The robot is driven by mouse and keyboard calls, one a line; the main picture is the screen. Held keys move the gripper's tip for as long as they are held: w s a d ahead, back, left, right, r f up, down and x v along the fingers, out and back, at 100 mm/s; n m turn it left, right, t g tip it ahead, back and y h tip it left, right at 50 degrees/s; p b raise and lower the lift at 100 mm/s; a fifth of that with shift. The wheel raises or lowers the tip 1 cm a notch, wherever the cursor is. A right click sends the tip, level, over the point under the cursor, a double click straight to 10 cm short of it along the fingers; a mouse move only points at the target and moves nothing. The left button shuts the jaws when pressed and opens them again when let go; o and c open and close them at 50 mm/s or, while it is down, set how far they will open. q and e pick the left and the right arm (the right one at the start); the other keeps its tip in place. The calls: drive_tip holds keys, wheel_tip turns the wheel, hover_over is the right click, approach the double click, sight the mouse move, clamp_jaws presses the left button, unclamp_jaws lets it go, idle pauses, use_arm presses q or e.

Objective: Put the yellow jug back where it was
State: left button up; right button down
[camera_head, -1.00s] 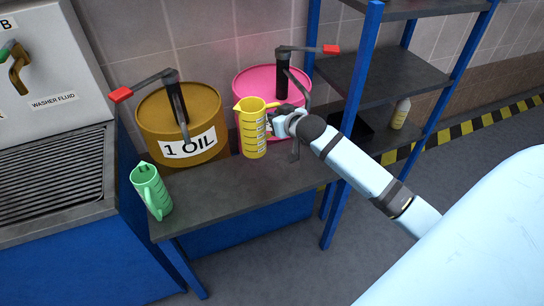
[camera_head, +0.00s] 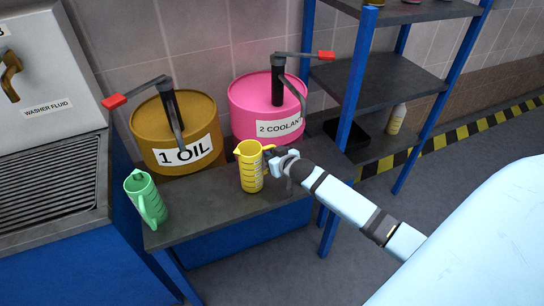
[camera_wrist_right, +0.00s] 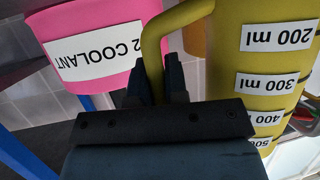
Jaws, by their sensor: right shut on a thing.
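The yellow jug (camera_head: 249,168) is upright near the front right of the dark bench (camera_head: 200,214), in front of the pink coolant drum. My right gripper (camera_head: 271,157) comes from the right and is shut on the jug's handle. In the right wrist view the jug (camera_wrist_right: 262,75) shows its millilitre labels, and the fingers (camera_wrist_right: 157,82) close around the handle. I cannot tell whether the jug's base touches the bench. My left gripper is not in view.
A green jug (camera_head: 146,197) stands at the bench's front left. A brown oil drum (camera_head: 165,125) and the pink coolant drum (camera_head: 250,101), both with pumps, stand at the back. A blue-post shelf (camera_head: 348,90) with a white bottle (camera_head: 397,119) is at right. The bench between the jugs is clear.

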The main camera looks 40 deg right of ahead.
drive_tip(key=c, duration=1.1)
unclamp_jaws()
drive_tip(key=shift+f, duration=0.1)
drive_tip(key=shift+c, duration=0.2)
drive_tip(key=shift+s+r, duration=0.15)
drive_tip(key=shift+r, duration=0.1)
drive_tip(key=d+v, duration=0.1)
drive_tip(key=v, duration=1)
drive_tip(key=s+a+f+n+g+y, duration=0.1)
drive_tip(key=s+a+f+y, duration=0.1)
drive_tip(key=s+a+f, duration=0.3)
drive_tip(key=s+a+f+n+g+y, duration=0.2)
drive_tip(key=s+a+f, duration=0.3)
drive_tip(key=s+a, duration=0.7)
drive_tip(key=a+p, duration=0.1)
drive_tip(key=a, duration=0.5)
drive_tip(key=shift+s, duration=0.35)
